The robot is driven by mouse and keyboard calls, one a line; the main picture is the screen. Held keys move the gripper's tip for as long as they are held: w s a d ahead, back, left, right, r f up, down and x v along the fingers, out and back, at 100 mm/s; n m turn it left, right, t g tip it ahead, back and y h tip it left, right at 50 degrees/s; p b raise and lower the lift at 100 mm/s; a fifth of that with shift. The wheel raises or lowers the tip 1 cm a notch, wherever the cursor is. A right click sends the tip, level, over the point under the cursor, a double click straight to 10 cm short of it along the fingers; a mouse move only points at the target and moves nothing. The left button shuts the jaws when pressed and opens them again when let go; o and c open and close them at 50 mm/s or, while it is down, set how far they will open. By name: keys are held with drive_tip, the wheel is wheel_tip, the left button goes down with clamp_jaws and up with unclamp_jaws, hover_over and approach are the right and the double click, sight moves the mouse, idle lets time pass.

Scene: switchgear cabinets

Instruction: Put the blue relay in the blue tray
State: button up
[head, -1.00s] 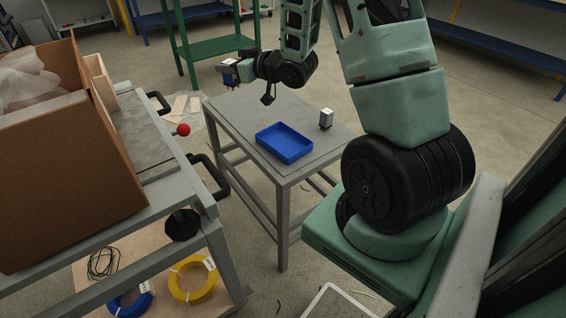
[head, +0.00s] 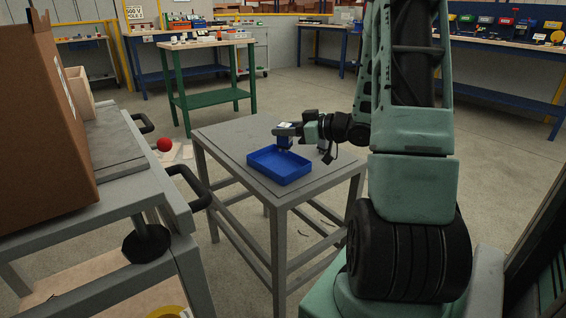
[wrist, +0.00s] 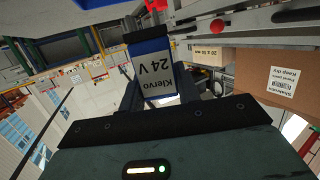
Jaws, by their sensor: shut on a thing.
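The blue relay (wrist: 151,68) has a white face with "Klervo 24 V" print and a dark cap, and sits between my gripper's fingers in the wrist view. In the head view my gripper (head: 287,131) is shut on the relay (head: 285,142), which hangs over the back right part of the blue tray (head: 283,181). The tray lies open on the grey table and looks empty, though the gripper and relay hide part of its far side. I cannot tell the exact gap between the relay and the tray.
The grey table (head: 232,139) has bare room to the left of the tray. A small grey block partly shows behind my gripper and wrist. A cart with a cardboard box (head: 45,130) and black handles stands at the left. A green table (head: 207,95) stands behind.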

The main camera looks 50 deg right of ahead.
sight(285, 149)
drive_tip(key=shift+f+b, duration=0.95)
drive_tip(key=shift+f, duration=2.2)
drive_tip(key=shift+f, duration=0.2)
drive_tip(key=o, duration=1)
